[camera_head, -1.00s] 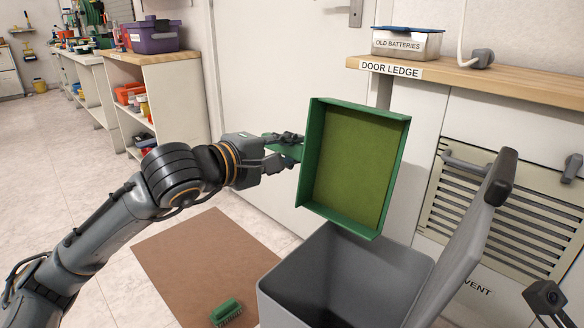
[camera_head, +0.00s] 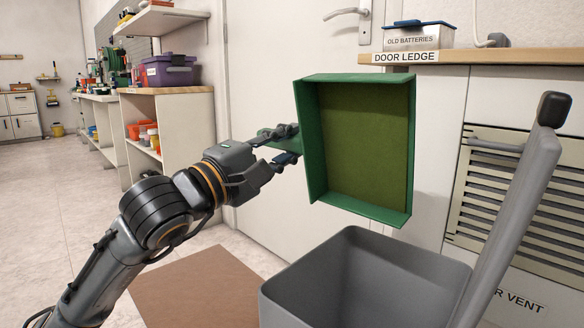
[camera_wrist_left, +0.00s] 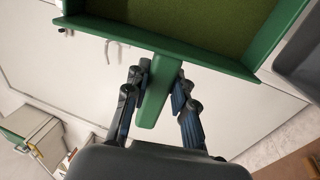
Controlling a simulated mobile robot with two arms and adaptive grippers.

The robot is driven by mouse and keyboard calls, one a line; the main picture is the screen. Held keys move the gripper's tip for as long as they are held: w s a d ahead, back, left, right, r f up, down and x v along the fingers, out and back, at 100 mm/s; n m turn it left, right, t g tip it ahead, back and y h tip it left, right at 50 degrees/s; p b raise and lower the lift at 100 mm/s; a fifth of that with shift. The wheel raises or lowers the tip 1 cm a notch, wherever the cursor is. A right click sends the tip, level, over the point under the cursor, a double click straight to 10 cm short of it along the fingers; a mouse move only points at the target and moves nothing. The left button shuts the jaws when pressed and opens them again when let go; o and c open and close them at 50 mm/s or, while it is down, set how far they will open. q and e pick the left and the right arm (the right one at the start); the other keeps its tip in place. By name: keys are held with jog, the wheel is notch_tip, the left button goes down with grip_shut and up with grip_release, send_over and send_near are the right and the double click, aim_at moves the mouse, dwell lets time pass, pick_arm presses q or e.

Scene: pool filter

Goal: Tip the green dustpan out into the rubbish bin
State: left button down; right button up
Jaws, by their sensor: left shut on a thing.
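The green dustpan (camera_head: 362,140) is held up above the grey rubbish bin (camera_head: 365,280), tilted steeply so its inside faces the head camera. No loose rubbish shows on its green inner face. My left gripper (camera_head: 284,146) is shut on the dustpan's handle, at the pan's left side. In the left wrist view the handle (camera_wrist_left: 156,92) lies between the two fingers (camera_wrist_left: 157,100), with the pan beyond. The bin stands open, its lid (camera_head: 512,205) raised at the right. The bin's floor is hidden. My right gripper is not in view.
A wooden ledge (camera_head: 455,56) labelled DOOR LEDGE holds a box of old batteries (camera_head: 418,36) behind the dustpan. A vent (camera_head: 500,190) is at the right. A brown mat (camera_head: 195,290) lies left of the bin. Shelves (camera_head: 180,125) stand at the back left.

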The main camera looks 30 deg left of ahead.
pick_arm(q)
jog(key=shift+s+a+f+t+h+b, duration=0.25)
jog(key=shift+s+f+t+b, duration=0.65)
jog(key=shift+b, duration=1.85)
jog(key=shift+w+r+t, duration=0.2)
jog(key=shift+r+t, duration=0.15)
jog(key=shift+t, duration=0.15)
jog(key=shift+s+a+t+h, duration=0.1)
jog(key=shift+s+t+h, duration=0.3)
jog(key=shift+t, duration=0.2)
jog(key=shift+p, duration=0.3)
